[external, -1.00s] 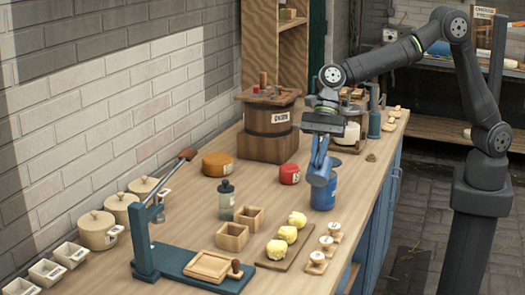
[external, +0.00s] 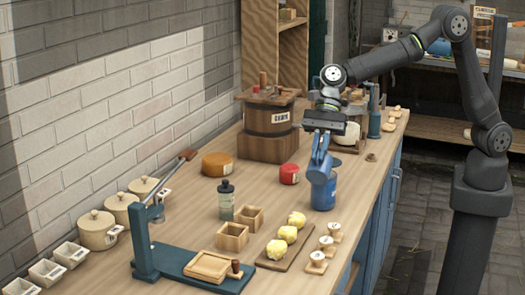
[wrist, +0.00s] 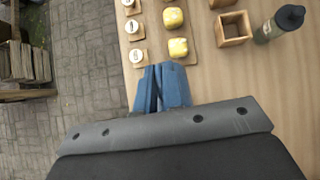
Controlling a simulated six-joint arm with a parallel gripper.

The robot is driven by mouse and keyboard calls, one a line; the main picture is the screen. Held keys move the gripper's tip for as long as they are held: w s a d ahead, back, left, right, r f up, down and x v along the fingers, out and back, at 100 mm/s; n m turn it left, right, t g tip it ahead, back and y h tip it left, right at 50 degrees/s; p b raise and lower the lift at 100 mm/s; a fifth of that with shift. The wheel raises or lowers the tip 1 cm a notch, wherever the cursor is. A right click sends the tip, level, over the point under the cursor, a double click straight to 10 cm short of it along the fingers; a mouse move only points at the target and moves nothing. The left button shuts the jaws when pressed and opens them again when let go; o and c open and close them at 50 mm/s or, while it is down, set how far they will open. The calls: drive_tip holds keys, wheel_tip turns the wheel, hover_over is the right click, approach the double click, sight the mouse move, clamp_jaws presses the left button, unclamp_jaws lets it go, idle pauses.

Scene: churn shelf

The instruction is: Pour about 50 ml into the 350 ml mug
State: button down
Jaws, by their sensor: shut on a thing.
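A blue mug-like vessel (external: 323,193) with a pale label stands on the bench near its right edge; the label is too small to read. My gripper (external: 319,176) points down at it, with blue fingers at its rim or near side. The fingers also show in the wrist view (wrist: 161,88), close together. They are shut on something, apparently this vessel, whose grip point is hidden. The vessel looks upright and on or very near the bench. I cannot tell whether it is the 350 ml mug, and its contents are hidden.
A grey-green bottle (external: 226,200), wooden boxes (external: 232,237), a board of yellow lumps (external: 270,264) and small round stamps (external: 318,257) stand in front. A blue press (external: 147,245) is front left.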

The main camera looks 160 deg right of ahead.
sight(316, 163)
drive_tip(key=shift+s+r, duration=0.1)
drive_tip(key=shift+w, duration=0.35)
drive_tip(key=w+f+g, duration=0.1)
drive_tip(key=g, duration=0.1)
drive_tip(key=f+g, duration=0.1)
drive_tip(key=g, duration=0.1)
drive_tip(key=shift+w+f, duration=0.3)
drive_tip(key=shift+w, duration=0.1)
drive_tip(key=shift+w+f+g, duration=0.5)
drive_tip(key=shift+w+g, duration=0.05)
drive_tip(key=shift+g, duration=0.15)
drive_tip(key=w+f+g+b, duration=0.1)
drive_tip(key=w+f+g, duration=0.3)
drive_tip(key=w+g, duration=0.3)
drive_tip(key=shift+w+a+f, duration=0.15)
drive_tip(key=shift+w, duration=0.1)
